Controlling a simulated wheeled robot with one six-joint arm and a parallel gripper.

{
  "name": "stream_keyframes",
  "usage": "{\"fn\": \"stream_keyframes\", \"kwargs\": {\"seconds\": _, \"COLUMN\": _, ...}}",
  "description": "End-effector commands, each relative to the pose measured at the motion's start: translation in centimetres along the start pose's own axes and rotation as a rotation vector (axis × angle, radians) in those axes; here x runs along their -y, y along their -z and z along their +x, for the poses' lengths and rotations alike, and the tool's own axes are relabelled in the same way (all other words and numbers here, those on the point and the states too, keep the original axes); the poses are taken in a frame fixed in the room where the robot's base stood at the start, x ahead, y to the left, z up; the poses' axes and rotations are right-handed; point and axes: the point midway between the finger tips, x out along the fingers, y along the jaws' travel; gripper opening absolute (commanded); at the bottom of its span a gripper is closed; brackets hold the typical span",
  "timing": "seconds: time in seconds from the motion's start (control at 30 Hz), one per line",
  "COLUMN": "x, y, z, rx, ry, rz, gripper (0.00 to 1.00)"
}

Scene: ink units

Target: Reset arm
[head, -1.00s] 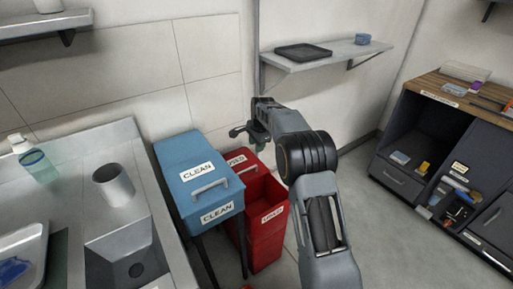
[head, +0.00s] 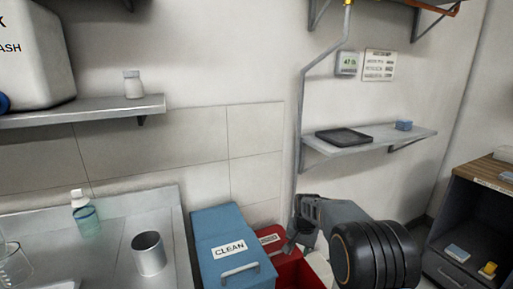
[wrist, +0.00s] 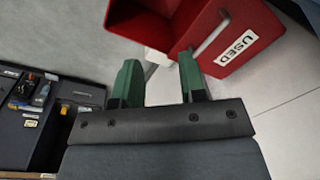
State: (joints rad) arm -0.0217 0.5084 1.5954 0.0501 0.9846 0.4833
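My gripper (head: 297,240) is in the lower middle of the head view, just right of the blue CLEAN bin and over the red bin. In the wrist view its two green fingers (wrist: 158,72) stand apart with nothing gripped between them. The red bin marked USED (wrist: 225,35) lies beyond the fingertips in the wrist view. In the head view, my arm partly hides the red bin (head: 287,268).
The blue CLEAN bin (head: 230,250) stands beside a steel counter (head: 110,245) with a metal cup (head: 149,253) and a bottle (head: 84,212). A wall shelf (head: 375,142) holds a black tray (head: 343,137). A dark cabinet (head: 470,235) stands at right.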

Motion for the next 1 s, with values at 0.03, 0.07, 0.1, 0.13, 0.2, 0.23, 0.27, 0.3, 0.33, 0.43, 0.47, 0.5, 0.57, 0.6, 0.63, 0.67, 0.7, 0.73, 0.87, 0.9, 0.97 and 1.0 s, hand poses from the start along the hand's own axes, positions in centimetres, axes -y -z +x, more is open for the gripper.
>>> {"fn": "stream_keyframes", "kwargs": {"seconds": 0.03, "x": -0.9, "y": -1.7, "z": -2.7, "rx": -0.003, "ry": -0.003, "rz": -0.065, "gripper": 0.38}}
{"fn": "stream_keyframes", "kwargs": {"seconds": 0.07, "x": -1.5, "y": -2.8, "z": -3.7, "rx": -0.004, "ry": -0.005, "rz": -0.107, "gripper": 0.38}}
{"fn": "stream_keyframes", "kwargs": {"seconds": 0.1, "x": -2.3, "y": -4.1, "z": -5.0, "rx": -0.005, "ry": -0.008, "rz": -0.159, "gripper": 0.38}}
{"fn": "stream_keyframes", "kwargs": {"seconds": 0.13, "x": -2.9, "y": -5.1, "z": -6.0, "rx": -0.008, "ry": -0.010, "rz": -0.196, "gripper": 0.38}}
{"fn": "stream_keyframes", "kwargs": {"seconds": 0.2, "x": -4.3, "y": -7.5, "z": -8.2, "rx": -0.015, "ry": -0.013, "rz": -0.275, "gripper": 0.38}}
{"fn": "stream_keyframes", "kwargs": {"seconds": 0.23, "x": -4.8, "y": -8.5, "z": -9.1, "rx": -0.019, "ry": -0.014, "rz": -0.305, "gripper": 0.38}}
{"fn": "stream_keyframes", "kwargs": {"seconds": 0.27, "x": -5.4, "y": -9.5, "z": -9.9, "rx": -0.024, "ry": -0.014, "rz": -0.334, "gripper": 0.38}}
{"fn": "stream_keyframes", "kwargs": {"seconds": 0.3, "x": -6.1, "y": -10.8, "z": -11.1, "rx": -0.031, "ry": -0.014, "rz": -0.369, "gripper": 0.38}}
{"fn": "stream_keyframes", "kwargs": {"seconds": 0.33, "x": -6.7, "y": -11.8, "z": -11.9, "rx": -0.037, "ry": -0.015, "rz": -0.393, "gripper": 0.38}}
{"fn": "stream_keyframes", "kwargs": {"seconds": 0.43, "x": -8.4, "y": -14.9, "z": -14.4, "rx": -0.061, "ry": -0.014, "rz": -0.459, "gripper": 0.38}}
{"fn": "stream_keyframes", "kwargs": {"seconds": 0.47, "x": -8.9, "y": -15.8, "z": -15.1, "rx": -0.069, "ry": -0.014, "rz": -0.473, "gripper": 0.38}}
{"fn": "stream_keyframes", "kwargs": {"seconds": 0.5, "x": -9.5, "y": -16.8, "z": -15.9, "rx": -0.082, "ry": -0.013, "rz": -0.489, "gripper": 0.38}}
{"fn": "stream_keyframes", "kwargs": {"seconds": 0.57, "x": -10.3, "y": -18.3, "z": -17.1, "rx": -0.101, "ry": -0.011, "rz": -0.503, "gripper": 0.38}}
{"fn": "stream_keyframes", "kwargs": {"seconds": 0.6, "x": -10.7, "y": -19.1, "z": -17.8, "rx": -0.115, "ry": -0.009, "rz": -0.506, "gripper": 0.38}}
{"fn": "stream_keyframes", "kwargs": {"seconds": 0.63, "x": -11.0, "y": -19.6, "z": -18.3, "rx": -0.125, "ry": -0.007, "rz": -0.506, "gripper": 0.38}}
{"fn": "stream_keyframes", "kwargs": {"seconds": 0.67, "x": -11.3, "y": -20.1, "z": -18.9, "rx": -0.136, "ry": -0.005, "rz": -0.505, "gripper": 0.38}}
{"fn": "stream_keyframes", "kwargs": {"seconds": 0.7, "x": -11.6, "y": -20.6, "z": -19.5, "rx": -0.151, "ry": -0.001, "rz": -0.505, "gripper": 0.38}}
{"fn": "stream_keyframes", "kwargs": {"seconds": 0.73, "x": -11.7, "y": -21.0, "z": -20.0, "rx": -0.162, "ry": 0.001, "rz": -0.505, "gripper": 0.38}}
{"fn": "stream_keyframes", "kwargs": {"seconds": 0.87, "x": -12.0, "y": -21.6, "z": -22.2, "rx": -0.218, "ry": 0.015, "rz": -0.503, "gripper": 0.38}}
{"fn": "stream_keyframes", "kwargs": {"seconds": 0.9, "x": -12.1, "y": -21.6, "z": -22.9, "rx": -0.234, "ry": 0.020, "rz": -0.504, "gripper": 0.38}}
{"fn": "stream_keyframes", "kwargs": {"seconds": 0.97, "x": -12.1, "y": -21.6, "z": -23.7, "rx": -0.255, "ry": 0.025, "rz": -0.503, "gripper": 0.38}}
{"fn": "stream_keyframes", "kwargs": {"seconds": 1.0, "x": -12.1, "y": -21.6, "z": -24.2, "rx": -0.264, "ry": 0.027, "rz": -0.503, "gripper": 0.38}}
